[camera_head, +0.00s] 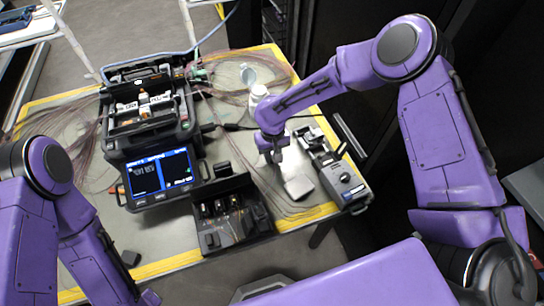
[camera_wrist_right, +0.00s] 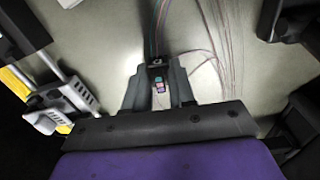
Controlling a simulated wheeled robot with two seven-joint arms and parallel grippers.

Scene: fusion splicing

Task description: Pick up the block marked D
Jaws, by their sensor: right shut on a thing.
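My right gripper (camera_head: 272,155) reaches down over the right part of the mat in the head view. In the right wrist view its fingers (camera_wrist_right: 158,75) are shut on a small dark block (camera_wrist_right: 157,62). Small coloured patches, green, pink and blue, show between the fingers. Thin coloured fibres run away from the block toward the top of that view. The fingers hide much of the block, and I cannot read a letter D on it. Whether it touches the mat is unclear. My left arm is at the lower left of the head view; its gripper is out of frame.
A splicer (camera_head: 118,142) with a lit screen (camera_head: 160,174) stands left of the right gripper. A black holder tray (camera_head: 230,212) is at the front, a grey device (camera_head: 345,182) at the right. A small bottle (camera_head: 258,94) stands behind. Loose fibres cross the mat (camera_head: 222,150).

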